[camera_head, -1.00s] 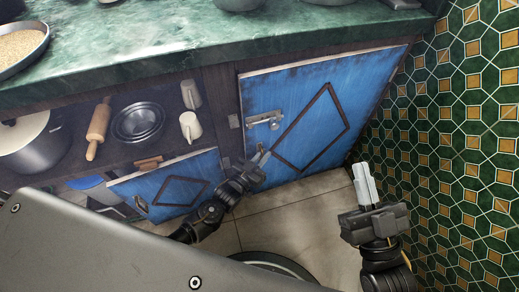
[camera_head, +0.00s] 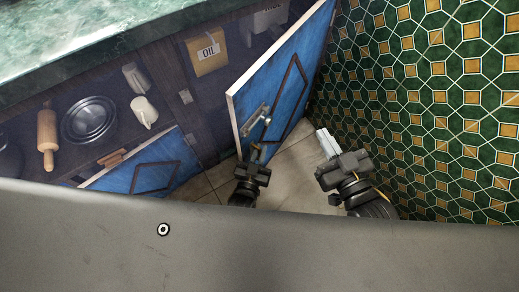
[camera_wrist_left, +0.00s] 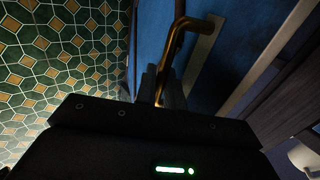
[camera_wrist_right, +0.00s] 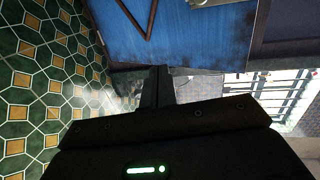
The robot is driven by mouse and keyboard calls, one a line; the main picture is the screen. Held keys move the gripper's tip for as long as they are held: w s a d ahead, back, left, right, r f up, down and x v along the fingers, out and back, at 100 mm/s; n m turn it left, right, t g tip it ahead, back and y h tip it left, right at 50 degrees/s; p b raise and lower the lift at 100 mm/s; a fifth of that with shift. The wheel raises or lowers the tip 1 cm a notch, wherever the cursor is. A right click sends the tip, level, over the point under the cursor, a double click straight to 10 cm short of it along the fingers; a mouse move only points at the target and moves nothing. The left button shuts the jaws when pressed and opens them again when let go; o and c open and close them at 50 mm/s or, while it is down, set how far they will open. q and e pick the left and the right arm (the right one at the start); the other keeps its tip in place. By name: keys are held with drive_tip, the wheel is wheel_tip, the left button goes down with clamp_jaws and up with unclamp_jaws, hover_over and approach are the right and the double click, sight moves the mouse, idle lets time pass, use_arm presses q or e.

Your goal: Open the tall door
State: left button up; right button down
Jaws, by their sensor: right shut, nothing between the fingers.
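The tall blue door (camera_head: 290,75) stands partly open, swung out from the cabinet, with its free edge toward the left and me. Its handle (camera_head: 264,112) is near that edge; in the left wrist view the brass handle (camera_wrist_left: 177,36) runs down between my fingers. My left gripper (camera_head: 256,150) is shut on the lower end of this handle. My right gripper (camera_head: 324,138) is shut and empty, to the right of the door near the tiled wall. In the right wrist view its fingers (camera_wrist_right: 158,76) are below the blue door panel (camera_wrist_right: 185,40).
The cabinet opening shows a box marked OIL (camera_head: 207,53). A lower blue door (camera_head: 155,172) hangs open at left. A rolling pin (camera_head: 47,140), metal bowls (camera_head: 89,120) and mugs sit on the shelf. A green tiled wall (camera_head: 430,110) closes off the right side.

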use_arm(q)
drive_tip(key=shift+o, duration=0.2)
drive_tip(key=shift+s, duration=0.2)
